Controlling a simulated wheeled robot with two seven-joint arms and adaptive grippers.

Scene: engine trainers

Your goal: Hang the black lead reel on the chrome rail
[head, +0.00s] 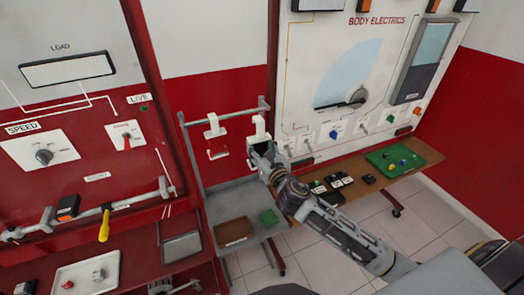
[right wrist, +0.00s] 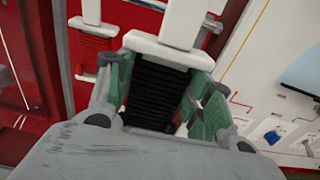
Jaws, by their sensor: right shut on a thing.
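The black lead reel (right wrist: 157,88) has dark windings, a white end plate and a white hanger strap. It sits between the green-padded fingers of my right gripper (right wrist: 155,95), which is shut on it. In the head view its white hanger (head: 259,125) is upright at the right end of the chrome rail (head: 237,115). Whether the hanger is hooked over the rail or only in front of it, I cannot tell. A red lead reel (head: 216,140) hangs on the rail to the left; it also shows in the right wrist view (right wrist: 96,50). My left gripper is out of view.
The white body electrics panel (head: 345,40) stands close on the right. Below the rail, a grey stand (head: 228,195) holds a brown tray and a green block. A wooden bench (head: 400,185) bears a green tray (head: 404,158) and several black blocks. A red trainer (head: 150,90) is left.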

